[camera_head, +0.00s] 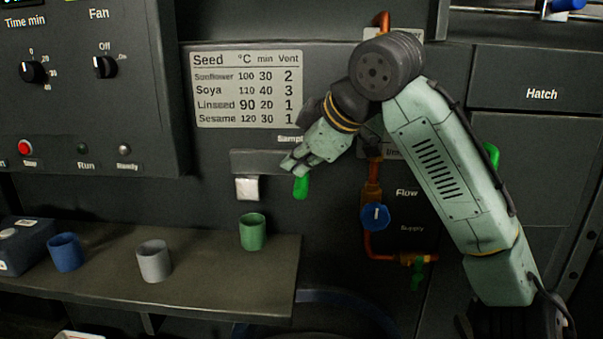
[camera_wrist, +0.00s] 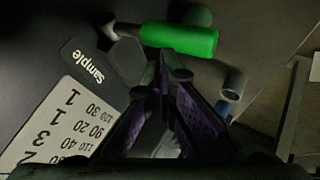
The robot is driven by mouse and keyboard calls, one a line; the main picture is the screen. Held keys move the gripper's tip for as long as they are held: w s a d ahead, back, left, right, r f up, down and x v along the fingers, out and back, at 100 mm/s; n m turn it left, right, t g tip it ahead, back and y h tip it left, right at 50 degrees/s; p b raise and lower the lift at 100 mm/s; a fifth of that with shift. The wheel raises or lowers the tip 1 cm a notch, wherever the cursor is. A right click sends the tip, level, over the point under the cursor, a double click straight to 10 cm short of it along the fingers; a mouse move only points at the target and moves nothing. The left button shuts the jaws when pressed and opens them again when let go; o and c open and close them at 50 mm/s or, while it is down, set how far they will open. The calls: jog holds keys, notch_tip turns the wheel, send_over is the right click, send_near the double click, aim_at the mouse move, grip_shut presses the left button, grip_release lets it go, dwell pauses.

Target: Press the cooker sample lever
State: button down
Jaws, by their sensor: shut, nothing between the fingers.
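The sample lever has a green handle (camera_head: 301,187) that hangs down below the grey ledge, under the partly covered "Sample" label (camera_head: 289,138). My gripper (camera_head: 288,167) is shut and empty, just above and left of the green handle. In the wrist view the green handle (camera_wrist: 180,38) lies across the picture just beyond my closed fingertips (camera_wrist: 172,68). The "Sample" plate (camera_wrist: 88,66) shows to its left. I cannot tell whether the fingertips touch the handle. The lever's pivot is hidden behind my gripper in the head view.
A shelf (camera_head: 200,292) below carries a blue cup (camera_head: 65,252), a grey cup (camera_head: 153,261) and a green cup (camera_head: 253,232). A white block (camera_head: 247,188) sits under the ledge. A copper pipe with a blue valve knob (camera_head: 375,216) stands right of the lever.

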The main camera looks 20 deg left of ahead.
aim_at(298, 180)
jog(key=shift+f+b, duration=0.3)
jog(key=shift+f, duration=0.6)
dwell(0.6)
jog(key=shift+r, duration=0.15)
dwell(0.4)
jog(key=shift+r+p, duration=1.85)
jog(key=shift+p, duration=0.25)
notch_tip(298, 180, up, 5)
jog(key=p, duration=0.5)
